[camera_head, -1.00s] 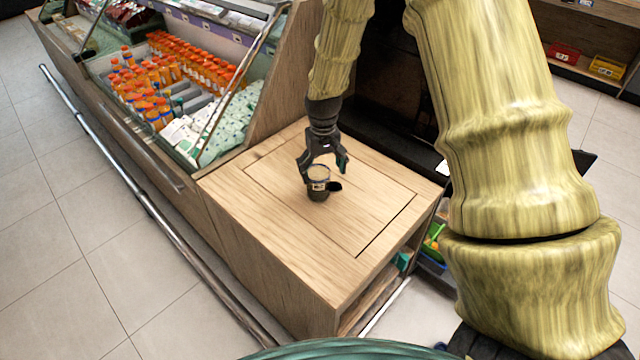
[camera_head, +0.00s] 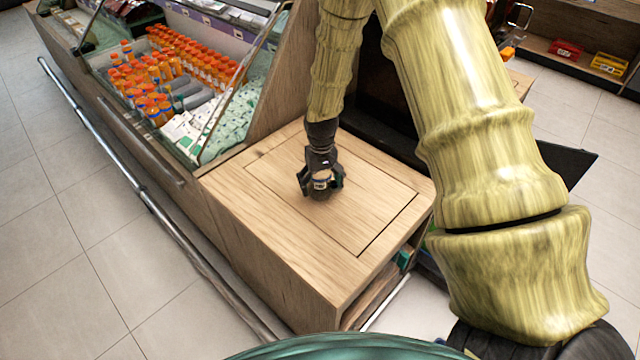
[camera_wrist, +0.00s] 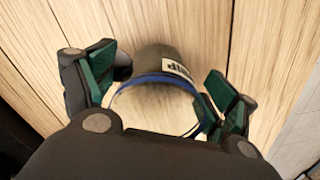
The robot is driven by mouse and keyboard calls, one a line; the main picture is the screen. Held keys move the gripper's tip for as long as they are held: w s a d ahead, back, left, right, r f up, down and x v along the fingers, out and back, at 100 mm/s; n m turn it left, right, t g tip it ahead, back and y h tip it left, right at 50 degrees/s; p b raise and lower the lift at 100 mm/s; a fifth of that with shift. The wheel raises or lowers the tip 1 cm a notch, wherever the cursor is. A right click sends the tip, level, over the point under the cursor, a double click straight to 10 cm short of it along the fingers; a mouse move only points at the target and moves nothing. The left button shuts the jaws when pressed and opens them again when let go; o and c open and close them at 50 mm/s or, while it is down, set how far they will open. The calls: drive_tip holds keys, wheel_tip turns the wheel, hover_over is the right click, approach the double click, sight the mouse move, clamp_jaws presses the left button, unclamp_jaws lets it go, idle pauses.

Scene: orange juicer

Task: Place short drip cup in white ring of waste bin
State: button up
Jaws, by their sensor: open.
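The short drip cup (camera_wrist: 158,92) is a dark cup with a blue band near its rim and a white label. It stands on the wooden counter top, and its open mouth faces the wrist camera. My gripper (camera_head: 321,186) is lowered around the cup, with one finger on each side. In the wrist view my gripper (camera_wrist: 150,92) is open, its green pads on either side of the cup. The right pads are very close to the cup's rim; I cannot tell if they touch. The waste bin and its white ring are not recognisable in these views.
The wooden counter (camera_head: 270,235) is otherwise clear around the cup. A glass display case (camera_head: 215,125) with several orange bottles (camera_head: 165,70) stands at the left. A dark gap lies behind the counter. A metal rail (camera_head: 165,215) runs along the counter front.

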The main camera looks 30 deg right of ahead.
drive_tip(key=c, duration=1.2)
